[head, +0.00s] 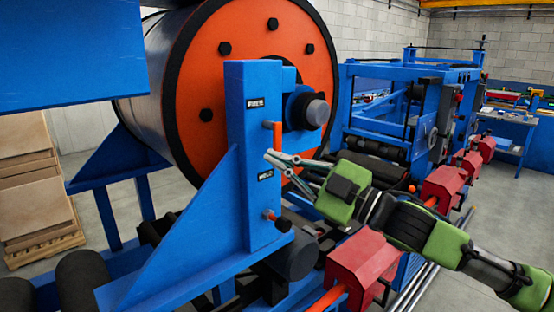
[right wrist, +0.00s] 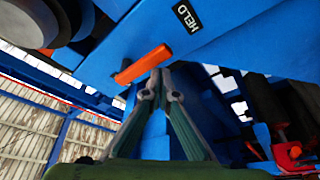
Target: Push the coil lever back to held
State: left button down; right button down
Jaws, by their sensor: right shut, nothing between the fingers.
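The orange lever (head: 277,135) sticks out from the blue upright post (head: 252,150) beside the coil hub. My right gripper (head: 268,157) is shut and empty. Its fingertips are just below the lever in the head view; I cannot tell if they touch it. My left gripper is out of view.
The large orange-faced coil (head: 230,45) stands behind the post. A second small red-tipped lever (head: 270,214) is lower on the post. Red housings (head: 358,268) and blue machine frames (head: 405,75) stand at the right, near my right arm. Wooden pallets (head: 35,190) are at the left.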

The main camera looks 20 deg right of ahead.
jog(key=shift+w+d+f, duration=0.1)
jog(key=shift+w+d, duration=0.05)
jog(key=shift+d, duration=0.1)
dwell(0.5)
